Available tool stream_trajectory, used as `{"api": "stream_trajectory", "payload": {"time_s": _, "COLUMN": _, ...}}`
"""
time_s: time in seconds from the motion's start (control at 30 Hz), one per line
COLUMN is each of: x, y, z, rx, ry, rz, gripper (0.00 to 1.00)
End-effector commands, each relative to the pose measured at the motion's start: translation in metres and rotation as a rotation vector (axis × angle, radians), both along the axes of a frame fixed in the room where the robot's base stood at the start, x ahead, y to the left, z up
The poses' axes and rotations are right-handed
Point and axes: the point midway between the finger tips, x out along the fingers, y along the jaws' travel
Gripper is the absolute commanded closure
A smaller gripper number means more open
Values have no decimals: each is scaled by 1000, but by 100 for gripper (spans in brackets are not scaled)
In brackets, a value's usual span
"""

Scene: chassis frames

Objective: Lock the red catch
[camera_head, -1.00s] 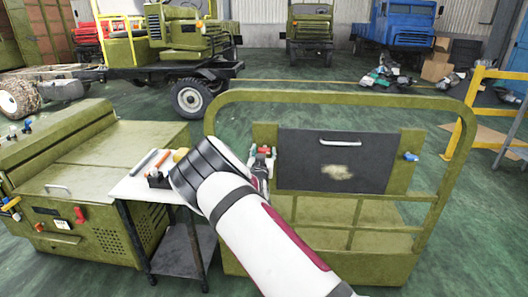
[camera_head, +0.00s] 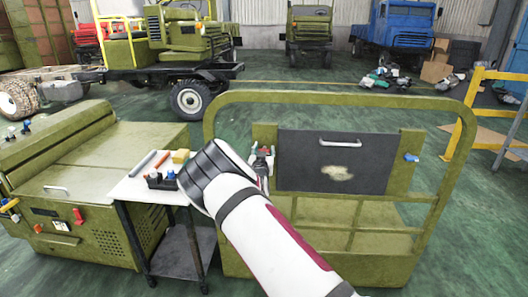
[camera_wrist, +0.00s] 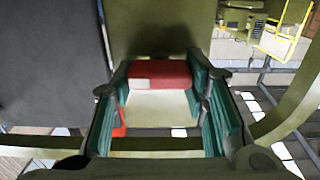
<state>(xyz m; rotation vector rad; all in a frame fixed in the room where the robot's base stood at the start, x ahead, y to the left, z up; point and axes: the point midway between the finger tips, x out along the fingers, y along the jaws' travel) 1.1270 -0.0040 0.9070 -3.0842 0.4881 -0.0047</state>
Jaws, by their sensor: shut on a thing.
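The red catch (camera_head: 265,151) is at the upper left edge of the dark panel (camera_head: 315,172) on the olive railed frame (camera_head: 232,262). My gripper (camera_head: 261,162) is at the catch, partly hidden behind my arm in the head view. In the wrist view, the red block of the catch (camera_wrist: 160,74) lies between the teal finger pads of my gripper (camera_wrist: 160,88), which is shut on it. A pale part shows just below the red block. Whether the catch is locked cannot be told.
A blue catch (camera_head: 411,157) is on the panel's right side. A small white-topped table (camera_head: 134,190) with tools stands left of the frame, beside an olive cabinet (camera_head: 98,188). Trucks stand at the back. The green floor behind the frame is mostly clear.

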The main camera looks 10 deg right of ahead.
Motion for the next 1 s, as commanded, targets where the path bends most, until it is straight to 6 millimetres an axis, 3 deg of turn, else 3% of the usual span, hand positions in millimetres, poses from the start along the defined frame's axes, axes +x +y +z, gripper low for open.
{"api": "stream_trajectory", "payload": {"time_s": 0.27, "x": 0, "y": -3, "z": -1, "rx": 131, "ry": -41, "rz": -3, "gripper": 87}}
{"api": "stream_trajectory", "payload": {"time_s": 1.0, "x": -1, "y": -7, "z": -5, "rx": 784, "ry": -256, "rz": -2, "gripper": 87}}
